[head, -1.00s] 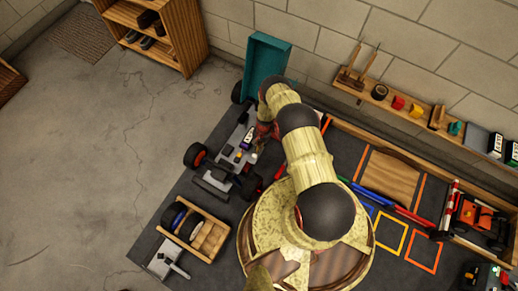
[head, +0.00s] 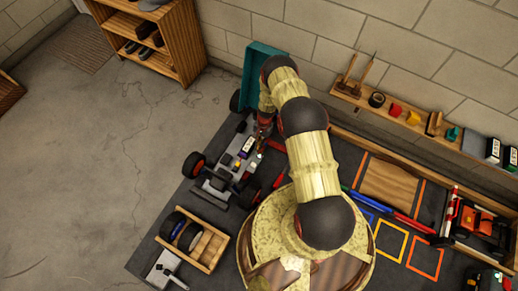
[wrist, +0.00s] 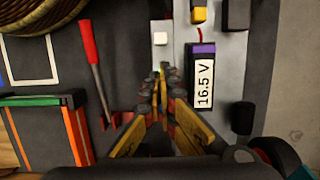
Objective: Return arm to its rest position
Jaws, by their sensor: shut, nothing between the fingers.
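In the head view my gripper (head: 264,122) is partly hidden by my arm, at the chassis's right side. The grey chassis (head: 215,186) has black wheels with red hubs and lies on the dark mat. A purple-topped battery labelled 16.5 V (wrist: 202,82) sits on the chassis, right of my fingertips and apart from them. A small white block (wrist: 160,38) lies just beyond the fingertips.
A teal panel (head: 265,62) stands behind the chassis by the wall. A wooden tray (head: 213,247) with wheels is at the front left. A red-handled tool (wrist: 88,42) lies left of the chassis. A wall shelf (head: 345,88) and an orange car (head: 480,222) are to the right.

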